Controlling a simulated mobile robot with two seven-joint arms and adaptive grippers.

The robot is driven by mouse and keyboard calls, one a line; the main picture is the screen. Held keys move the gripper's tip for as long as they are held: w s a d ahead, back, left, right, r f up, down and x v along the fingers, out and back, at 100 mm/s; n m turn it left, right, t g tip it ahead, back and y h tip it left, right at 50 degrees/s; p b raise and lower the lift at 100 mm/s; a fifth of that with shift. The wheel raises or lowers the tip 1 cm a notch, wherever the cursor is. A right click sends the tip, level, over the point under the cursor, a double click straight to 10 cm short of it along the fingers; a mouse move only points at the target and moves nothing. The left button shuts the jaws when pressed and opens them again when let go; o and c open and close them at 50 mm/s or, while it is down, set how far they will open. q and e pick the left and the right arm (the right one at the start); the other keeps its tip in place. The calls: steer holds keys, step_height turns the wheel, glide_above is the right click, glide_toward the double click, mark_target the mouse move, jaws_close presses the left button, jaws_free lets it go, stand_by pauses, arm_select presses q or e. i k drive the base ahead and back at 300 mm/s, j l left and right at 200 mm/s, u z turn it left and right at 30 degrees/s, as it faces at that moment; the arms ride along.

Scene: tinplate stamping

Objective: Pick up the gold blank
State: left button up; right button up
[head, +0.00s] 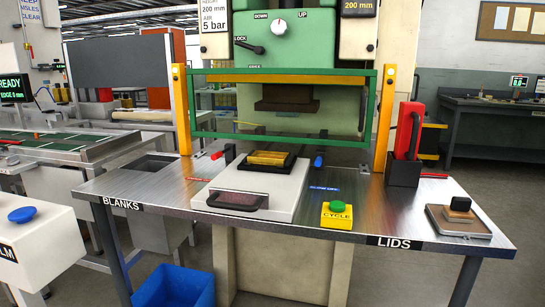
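A gold rectangular piece (267,158) lies in a black frame (247,167) on the white sliding drawer (285,190) of the press; it is the only gold-coloured flat piece I can make out, and I cannot tell for sure that it is the blank. The drawer sticks out toward me, with a dark handle (237,200) at its front. No separate gold sheet shows on the bare metal beside the BLANKS label (122,204). Neither of my grippers is in view.
The green press (285,50) stands behind, its green-framed guard (230,125) raised above the drawer. A yellow CYCLE box (337,217) with a green button, a red-handled tool in a dark holder (403,173) and a small plate (458,222) stand right. A blue bin (173,288) is below.

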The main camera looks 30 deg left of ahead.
mark_target(269, 156)
steer(key=i+j+z, duration=0.1)
steer(key=j, duration=0.25)
steer(key=i+j+z, duration=0.1)
steer(key=i+j, duration=0.2)
steer(key=i+j+z, duration=0.1)
steer(key=j, duration=0.3)
steer(key=i, duration=0.1)
